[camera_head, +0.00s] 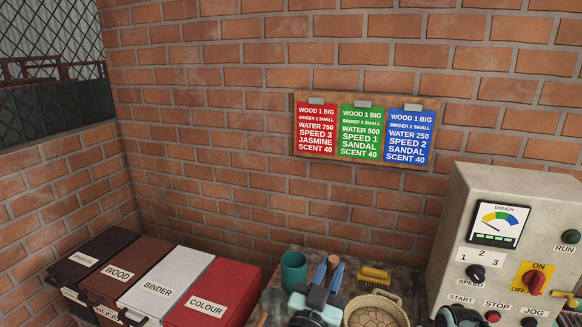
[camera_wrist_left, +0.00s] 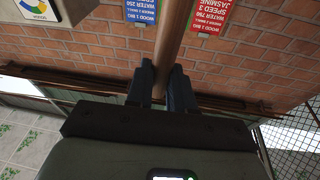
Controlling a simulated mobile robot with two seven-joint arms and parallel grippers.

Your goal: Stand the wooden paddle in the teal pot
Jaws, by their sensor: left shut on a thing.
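The teal pot (camera_head: 293,272) stands upright on the work surface in the head view, just left of my left gripper. My left gripper (camera_head: 328,272) has its blue fingers pointing up and is shut on the wooden paddle (camera_head: 336,262). Only a short piece of the paddle shows there. In the left wrist view the paddle's brown shaft (camera_wrist_left: 171,38) runs up between the two dark fingers (camera_wrist_left: 165,85). The paddle is apart from the pot, on its right. Its ends and the pot's inside are hidden.
A yellow brush (camera_head: 374,276) and a round woven-rimmed sieve (camera_head: 375,310) lie right of my gripper. A clear glass (camera_head: 273,304) stands in front of the pot. Labelled boxes, including BINDER (camera_head: 165,285), stand at left. A control machine (camera_head: 505,240) stands at right.

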